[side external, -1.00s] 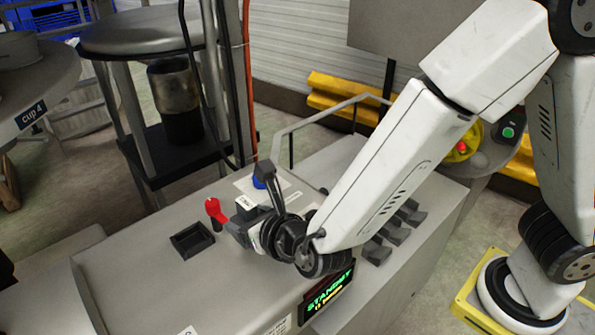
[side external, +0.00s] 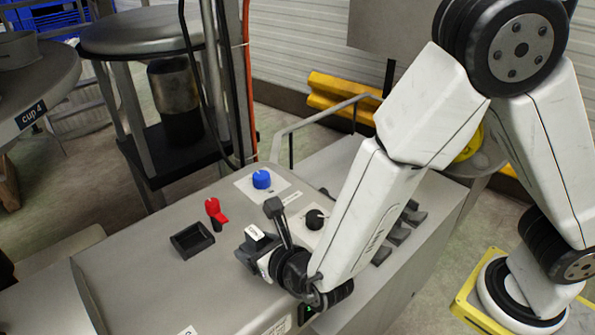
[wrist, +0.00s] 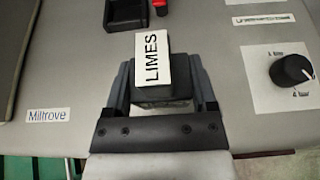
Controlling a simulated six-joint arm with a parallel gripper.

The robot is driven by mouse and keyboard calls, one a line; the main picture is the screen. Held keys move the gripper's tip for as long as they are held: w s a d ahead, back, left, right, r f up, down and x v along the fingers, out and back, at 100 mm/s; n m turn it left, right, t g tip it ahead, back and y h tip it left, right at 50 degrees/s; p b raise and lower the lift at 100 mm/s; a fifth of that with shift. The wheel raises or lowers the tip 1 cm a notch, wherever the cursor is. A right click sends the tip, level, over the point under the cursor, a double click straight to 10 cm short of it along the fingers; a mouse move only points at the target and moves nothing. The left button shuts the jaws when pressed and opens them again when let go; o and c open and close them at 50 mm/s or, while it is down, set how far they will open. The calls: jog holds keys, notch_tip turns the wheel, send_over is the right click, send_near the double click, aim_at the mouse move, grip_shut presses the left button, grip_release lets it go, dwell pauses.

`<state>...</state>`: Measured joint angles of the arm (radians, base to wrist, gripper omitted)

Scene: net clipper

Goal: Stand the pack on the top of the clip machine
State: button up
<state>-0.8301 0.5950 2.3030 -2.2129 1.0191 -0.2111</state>
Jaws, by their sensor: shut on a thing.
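The pack is a dark block with a white LIMES label (wrist: 152,58), seen between the fingers of my gripper (wrist: 162,78) in the wrist view. My gripper is shut on it, one finger on each side. In the side view, the pack's white label (side external: 255,233) shows at the end of my gripper (side external: 258,255), low over the grey top of the clip machine (side external: 140,250). I cannot tell whether the pack touches the top. My gripper and arm hide part of it.
A black square tray (side external: 192,241) and a red switch (side external: 214,210) are left of my gripper in the side view. A blue knob (side external: 262,179) is behind it, and a black knob (side external: 315,218) is to its right. Bare machine top lies at the left.

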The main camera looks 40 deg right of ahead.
jog(key=shift+f, duration=1.8)
jog(key=shift+f, duration=0.15)
jog(key=o, duration=1.2)
jog(key=shift+s+r, duration=0.25)
jog(key=shift+s, duration=0.05)
jog(key=shift+v, duration=3.45)
jog(key=shift+d, duration=0.1)
